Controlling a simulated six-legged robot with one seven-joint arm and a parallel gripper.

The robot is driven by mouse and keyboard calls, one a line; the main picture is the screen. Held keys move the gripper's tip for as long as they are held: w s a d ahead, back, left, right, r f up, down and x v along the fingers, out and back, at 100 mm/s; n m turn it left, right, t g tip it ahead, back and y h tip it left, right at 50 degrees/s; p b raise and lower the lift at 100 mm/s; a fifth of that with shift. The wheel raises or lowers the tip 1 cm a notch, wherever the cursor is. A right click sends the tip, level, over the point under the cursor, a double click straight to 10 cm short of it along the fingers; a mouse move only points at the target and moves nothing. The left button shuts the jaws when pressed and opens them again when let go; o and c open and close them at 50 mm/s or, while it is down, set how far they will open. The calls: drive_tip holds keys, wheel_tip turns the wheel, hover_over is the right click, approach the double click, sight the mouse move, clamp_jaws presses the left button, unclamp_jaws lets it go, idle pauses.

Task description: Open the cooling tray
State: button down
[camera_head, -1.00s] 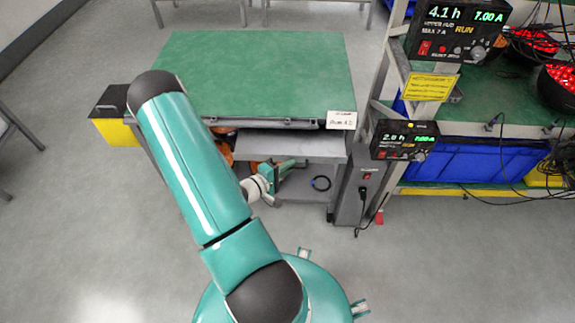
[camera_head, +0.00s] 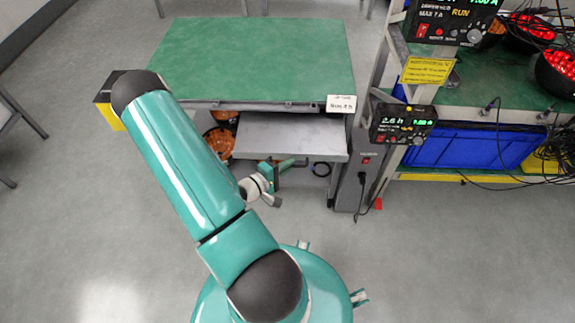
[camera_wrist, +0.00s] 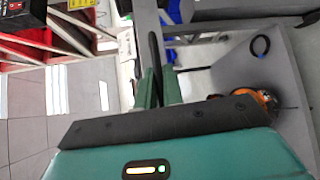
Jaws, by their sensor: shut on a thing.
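The cooling tray is a flat grey shelf (camera_head: 290,138) that sticks out from under the green-topped bench. My gripper (camera_head: 279,171) is at its front edge, partly hidden in the head view. In the wrist view my green fingers (camera_wrist: 159,88) are closed around a narrow dark bar (camera_wrist: 156,55) beside a long grey edge. The bar looks like the tray's handle, but its full shape is hidden.
The green bench top (camera_head: 255,60) lies above the tray. A grey power unit (camera_head: 356,168) stands at the right, near the rack with a blue bin (camera_head: 470,146). Floor in front is clear.

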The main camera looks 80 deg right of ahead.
drive_tip(key=c, duration=1.8)
unclamp_jaws()
drive_tip(key=shift+w, duration=0.1)
drive_tip(key=v, duration=1.3)
drive_tip(key=shift+a, duration=0.3)
drive_tip(key=shift+w+r, duration=0.15)
drive_tip(key=shift+r, duration=0.05)
